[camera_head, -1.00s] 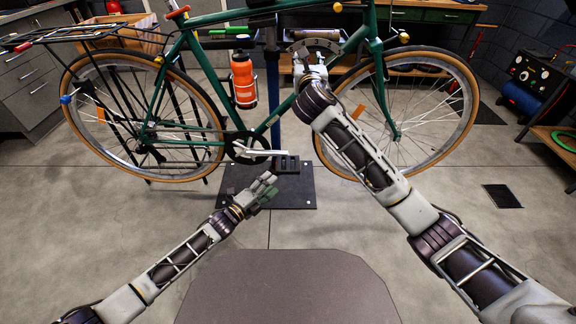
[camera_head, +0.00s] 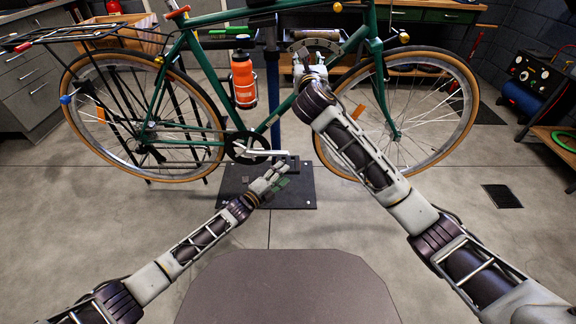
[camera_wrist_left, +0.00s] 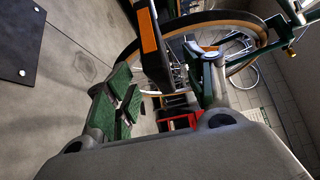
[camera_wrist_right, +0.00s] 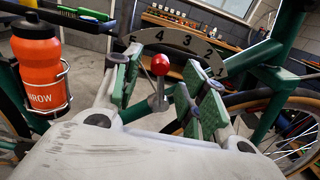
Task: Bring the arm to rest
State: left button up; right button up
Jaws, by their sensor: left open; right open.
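My left gripper (camera_head: 279,175) is open and empty, low in front of the bike stand's dark base plate (camera_head: 300,196), below the pedal and crank area. In the left wrist view its green-padded fingers (camera_wrist_left: 165,90) stand wide apart, with a wheel beyond. My right arm reaches to the stand's head, and its gripper (camera_head: 310,62) is mostly hidden there by its own wrist. In the right wrist view the open green-padded fingers (camera_wrist_right: 160,92) stand on either side of a lever with a red knob (camera_wrist_right: 160,64), in front of a dial numbered 1 to 5 (camera_wrist_right: 180,42). Contact cannot be told.
A green bike (camera_head: 170,75) with an orange bottle (camera_head: 243,80) stands across the view, close beyond both arms. Grey cabinets (camera_head: 30,90) are at the left. Open floor lies in front.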

pick_arm(q)
jog(key=shift+x, duration=2.1)
grip_shut()
